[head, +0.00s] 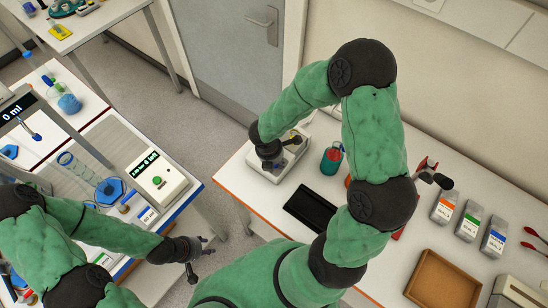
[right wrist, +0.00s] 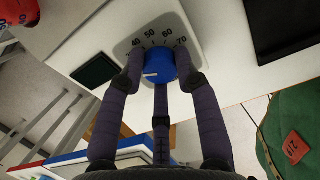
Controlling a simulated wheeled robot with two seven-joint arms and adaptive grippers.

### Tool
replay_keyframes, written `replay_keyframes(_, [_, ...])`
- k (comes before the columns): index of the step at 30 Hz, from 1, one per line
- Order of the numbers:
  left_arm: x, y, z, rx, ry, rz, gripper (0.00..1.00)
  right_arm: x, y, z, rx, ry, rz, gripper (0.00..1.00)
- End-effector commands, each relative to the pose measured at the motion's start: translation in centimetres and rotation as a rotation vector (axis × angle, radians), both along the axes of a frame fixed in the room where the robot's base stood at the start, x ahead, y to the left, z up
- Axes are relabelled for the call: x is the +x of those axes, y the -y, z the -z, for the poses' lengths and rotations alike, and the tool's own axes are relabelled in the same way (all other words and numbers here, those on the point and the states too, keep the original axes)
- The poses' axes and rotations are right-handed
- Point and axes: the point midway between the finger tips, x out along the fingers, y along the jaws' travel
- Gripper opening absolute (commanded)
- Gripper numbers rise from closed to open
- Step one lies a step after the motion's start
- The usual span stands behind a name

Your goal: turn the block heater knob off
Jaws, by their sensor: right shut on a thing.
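The block heater (head: 287,172) is a white box on the right-hand bench, partly hidden under my right wrist. In the right wrist view its blue knob (right wrist: 160,66) sits on a grey dial plate (right wrist: 178,30) with numbers from about 40 to 70 showing. A white mark on the knob points to the left in that view. My right gripper (right wrist: 156,72) has its dark fingers around the knob, shut on it. In the head view the knob is hidden. My left gripper (head: 197,256) hangs empty beside the left bench, its fingers apart.
A black tray (head: 310,212) and a green-and-red bottle (head: 331,158) stand near the heater. Several labelled packs (head: 467,226) and a brown box (head: 441,280) lie farther right. The left bench holds a white device with a display (head: 155,183) and a blue-liquid flask (head: 69,103).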

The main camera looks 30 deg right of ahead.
Motion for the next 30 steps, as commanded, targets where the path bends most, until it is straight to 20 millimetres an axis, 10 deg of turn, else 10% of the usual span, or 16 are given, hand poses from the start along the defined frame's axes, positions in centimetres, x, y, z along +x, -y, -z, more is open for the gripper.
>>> replay_keyframes(28, [0.0, 0.0, -1.6, 0.000, 0.000, 0.000, 0.40, 0.1, 0.1, 0.0, -0.022, -0.047, -0.196, 0.00])
replay_keyframes(29, [0.0, 0.0, -1.6, 0.000, 0.000, 0.000, 0.40, 0.1, 0.1, 0.0, -0.022, -0.047, -0.196, 0.36])
replay_keyframes(30, [0.0, 0.0, -1.6, 0.000, 0.000, 0.000, 0.40, 0.1, 0.0, 0.0, -0.022, -0.047, -0.196, 0.47])
